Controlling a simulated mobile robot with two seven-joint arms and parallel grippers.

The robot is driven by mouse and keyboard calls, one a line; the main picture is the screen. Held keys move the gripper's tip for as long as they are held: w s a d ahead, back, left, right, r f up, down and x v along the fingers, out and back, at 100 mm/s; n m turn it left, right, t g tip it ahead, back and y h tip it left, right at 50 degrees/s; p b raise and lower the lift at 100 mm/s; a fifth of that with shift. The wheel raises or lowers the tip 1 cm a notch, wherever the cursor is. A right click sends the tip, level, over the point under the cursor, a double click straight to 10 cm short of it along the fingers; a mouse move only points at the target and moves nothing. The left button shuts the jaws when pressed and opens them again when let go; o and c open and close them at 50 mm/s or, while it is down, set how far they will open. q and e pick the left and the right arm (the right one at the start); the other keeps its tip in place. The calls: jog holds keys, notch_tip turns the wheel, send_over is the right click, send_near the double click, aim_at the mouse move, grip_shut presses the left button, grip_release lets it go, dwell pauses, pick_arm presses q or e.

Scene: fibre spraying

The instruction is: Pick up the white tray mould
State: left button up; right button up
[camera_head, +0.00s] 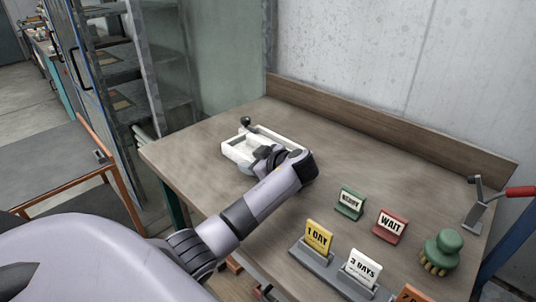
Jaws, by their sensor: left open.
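The white tray mould (239,151) lies on the wooden table toward its far left part. It is a shallow rectangular frame, and a dark round knob (245,121) shows at its far left corner. My left arm reaches in from the lower left over the table. My left gripper (266,158) is at the near right side of the mould and overlaps it in the picture. Its fingers are small and dark, and the wrist partly hides them and the mould's right part. I cannot tell whether they touch the mould. My right gripper is out of view.
Green (349,203) and red (389,226) sign blocks, a yellow "1 DAY" sign (319,237), a white "3 DAYS" sign (362,268) and a green-topped brush (441,252) stand at the right. A wooden backboard (390,128) borders the table.

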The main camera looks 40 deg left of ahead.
pick_arm(q)
grip_shut()
dwell(1.3)
jog(key=shift+w+r, duration=0.1)
jog(key=shift+r, duration=0.1)
